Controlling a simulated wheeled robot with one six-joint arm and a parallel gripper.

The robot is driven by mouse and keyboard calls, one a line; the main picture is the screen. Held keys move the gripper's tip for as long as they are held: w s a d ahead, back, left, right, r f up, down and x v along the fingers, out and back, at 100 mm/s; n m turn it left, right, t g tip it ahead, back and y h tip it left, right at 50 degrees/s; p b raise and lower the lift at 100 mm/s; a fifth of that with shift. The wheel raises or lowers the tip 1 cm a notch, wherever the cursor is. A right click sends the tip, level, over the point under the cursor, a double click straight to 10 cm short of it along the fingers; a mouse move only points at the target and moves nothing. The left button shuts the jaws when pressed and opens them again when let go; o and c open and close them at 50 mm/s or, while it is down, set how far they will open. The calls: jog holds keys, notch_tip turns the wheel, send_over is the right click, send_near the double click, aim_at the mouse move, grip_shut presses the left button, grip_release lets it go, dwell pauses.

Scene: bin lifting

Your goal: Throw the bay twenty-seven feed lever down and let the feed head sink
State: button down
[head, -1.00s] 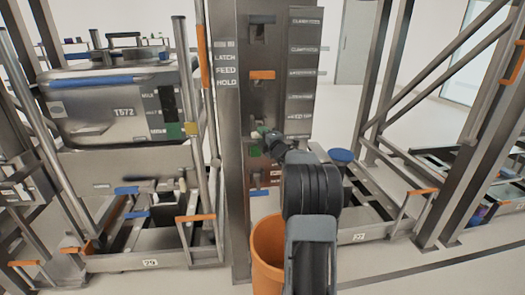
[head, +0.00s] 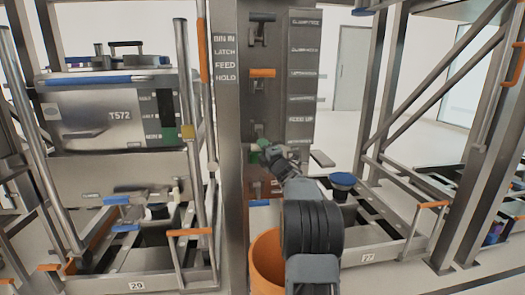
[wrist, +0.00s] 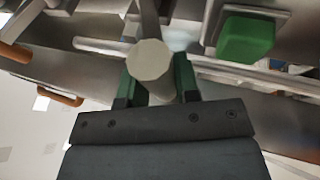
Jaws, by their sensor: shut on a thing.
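A steel post (head: 226,130) carries a label column reading BIN IN, LATCH, FEED and HOLD. Beside it, a lever column has a dark lever (head: 262,17) at the top and an orange-handled lever (head: 262,73) below. My gripper (head: 263,152) is low on this column, by a green part; the arm hides some of what it holds. In the wrist view, my gripper (wrist: 158,85) has its green fingers shut on either side of a pale round-ended handle (wrist: 150,60). Which labelled lever this is cannot be told. The bay sign (head: 367,258) appears to read 27. I cannot single out the feed head.
A blue-topped round part (head: 343,180) stands in the right bay frame. Bin T572 (head: 95,118) sits in the left bay, marked 29. An orange tub (head: 265,265) stands below my arm. A green block (wrist: 247,38) is near my gripper in the wrist view.

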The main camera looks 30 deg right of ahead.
jog(key=shift+f, duration=0.2)
jog(key=c, duration=0.9)
grip_release()
jog(key=shift+o, duration=0.2)
jog(key=p+v, duration=0.1)
jog(key=v, duration=1.2)
jog(key=shift+s, duration=0.35)
